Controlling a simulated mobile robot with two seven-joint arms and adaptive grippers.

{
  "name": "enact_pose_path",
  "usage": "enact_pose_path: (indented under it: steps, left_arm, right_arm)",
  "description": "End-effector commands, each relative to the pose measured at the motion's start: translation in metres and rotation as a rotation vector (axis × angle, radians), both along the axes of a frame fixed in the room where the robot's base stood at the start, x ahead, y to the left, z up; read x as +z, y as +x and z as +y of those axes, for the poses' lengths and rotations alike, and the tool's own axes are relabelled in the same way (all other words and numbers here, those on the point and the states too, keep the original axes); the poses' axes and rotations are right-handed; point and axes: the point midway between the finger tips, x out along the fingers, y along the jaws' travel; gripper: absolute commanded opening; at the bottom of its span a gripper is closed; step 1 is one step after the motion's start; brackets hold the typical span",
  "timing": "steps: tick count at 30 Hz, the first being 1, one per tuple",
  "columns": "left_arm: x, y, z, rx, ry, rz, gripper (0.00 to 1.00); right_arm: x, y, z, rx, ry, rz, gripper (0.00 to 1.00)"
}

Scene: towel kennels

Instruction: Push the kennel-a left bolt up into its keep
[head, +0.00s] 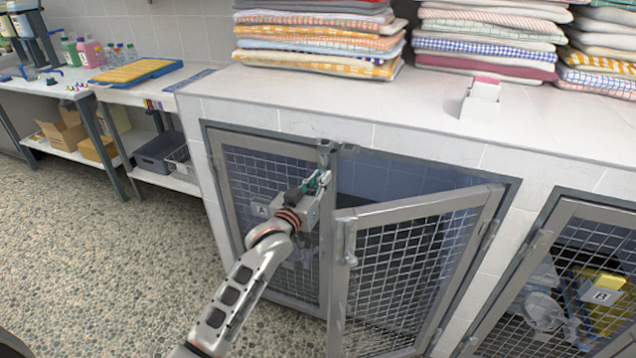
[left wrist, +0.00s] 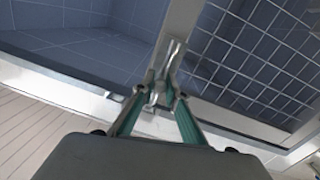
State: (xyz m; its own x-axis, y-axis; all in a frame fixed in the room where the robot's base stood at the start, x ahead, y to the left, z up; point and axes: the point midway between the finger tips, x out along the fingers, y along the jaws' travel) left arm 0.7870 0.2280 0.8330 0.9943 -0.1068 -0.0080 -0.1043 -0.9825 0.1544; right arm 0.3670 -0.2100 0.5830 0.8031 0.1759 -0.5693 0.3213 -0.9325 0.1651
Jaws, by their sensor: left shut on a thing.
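Kennel-a's left door (head: 236,185) stands closed and carries the A plate (head: 261,210). My left gripper (head: 322,180) is at the upper right edge of that door, just below the top frame. In the left wrist view its green fingers (left wrist: 160,100) are shut on the small metal left bolt (left wrist: 167,62), at the end of the door's upright. The head view shows metal fittings (head: 327,147) on the frame above the gripper. The fingers partly hide the bolt, and I cannot tell whether its tip is in the keep. My right gripper is not in view.
Kennel-a's right door (head: 405,212) is swung outward, close to the right of my left arm, with its own bolt (head: 346,240) on its free edge. Stacked towels (head: 320,40) lie on the counter (head: 420,115). Kennel B (head: 603,290) is at the right. The floor at left is clear.

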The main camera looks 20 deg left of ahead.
Motion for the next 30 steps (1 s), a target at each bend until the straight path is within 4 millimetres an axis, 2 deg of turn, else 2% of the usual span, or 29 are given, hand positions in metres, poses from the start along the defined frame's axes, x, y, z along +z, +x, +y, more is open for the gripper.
enact_pose_path:
  steps: [1,7,12,13,15,25,30]
  left_arm:
    - [0.024,0.002,0.000,-0.001,-0.003,-0.022,0.00]
    - [0.023,0.001,0.000,0.000,-0.006,-0.016,0.00]
    - [0.022,0.001,0.000,-0.001,-0.006,-0.017,0.00]
    - [0.022,0.001,0.000,-0.001,-0.006,-0.017,0.16]
    - [0.022,0.001,0.000,-0.001,-0.006,-0.017,0.30]
    - [0.017,0.000,0.000,-0.001,-0.004,-0.009,0.30]
    - [0.016,-0.012,0.001,0.000,-0.003,-0.008,0.30]
  right_arm:
    - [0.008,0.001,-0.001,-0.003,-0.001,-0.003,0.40]
    - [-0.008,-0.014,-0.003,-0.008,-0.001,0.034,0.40]
    - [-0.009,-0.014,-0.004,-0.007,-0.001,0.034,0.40]
    - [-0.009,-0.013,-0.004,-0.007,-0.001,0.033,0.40]
    - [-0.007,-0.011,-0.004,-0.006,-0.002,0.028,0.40]
    - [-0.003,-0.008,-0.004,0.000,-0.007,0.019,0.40]
    - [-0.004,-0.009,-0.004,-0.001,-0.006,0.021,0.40]
